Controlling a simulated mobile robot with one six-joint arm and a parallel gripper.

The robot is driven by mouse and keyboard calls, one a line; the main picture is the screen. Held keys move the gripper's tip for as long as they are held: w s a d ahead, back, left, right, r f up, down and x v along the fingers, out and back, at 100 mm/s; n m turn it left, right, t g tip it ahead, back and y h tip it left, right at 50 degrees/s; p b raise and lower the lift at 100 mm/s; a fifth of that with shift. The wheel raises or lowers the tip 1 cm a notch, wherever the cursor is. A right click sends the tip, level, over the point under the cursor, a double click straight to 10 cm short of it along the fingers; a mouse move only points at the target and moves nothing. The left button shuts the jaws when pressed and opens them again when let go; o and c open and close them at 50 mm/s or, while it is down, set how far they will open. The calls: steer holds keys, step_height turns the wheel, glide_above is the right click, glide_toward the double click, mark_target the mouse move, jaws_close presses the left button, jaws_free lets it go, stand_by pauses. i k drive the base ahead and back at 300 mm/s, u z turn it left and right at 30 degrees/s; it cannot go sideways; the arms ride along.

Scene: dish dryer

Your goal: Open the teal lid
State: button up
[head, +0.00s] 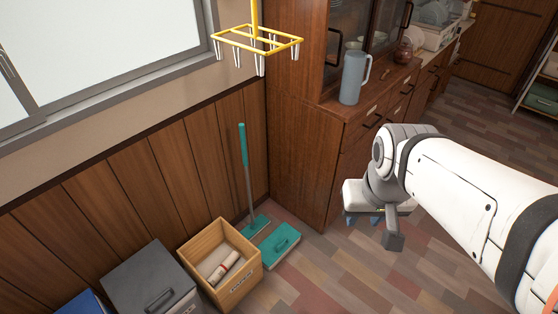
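A teal lid (280,246) with a raised handle on top lies low by the floor, in front of the brown wooden cabinet and right of a wooden crate. It looks closed or flat; whatever is under it is hidden. My gripper (376,222) hangs at the end of my white arm, to the right of the lid and apart from it. It is small and partly hidden by my wrist, so I cannot tell whether its fingers are open or shut. I see nothing held in it.
A teal-handled mop (246,172) leans against the panelled wall behind the lid. The wooden crate (239,289) stands left of the lid, with a grey box (146,272) farther left. The wooden cabinet (303,165) rises behind. Bare floor lies right of the lid.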

mark_target(281, 239)
steer(key=u, duration=0.2)
steer(key=i, duration=0.9)
steer(key=u, duration=0.25)
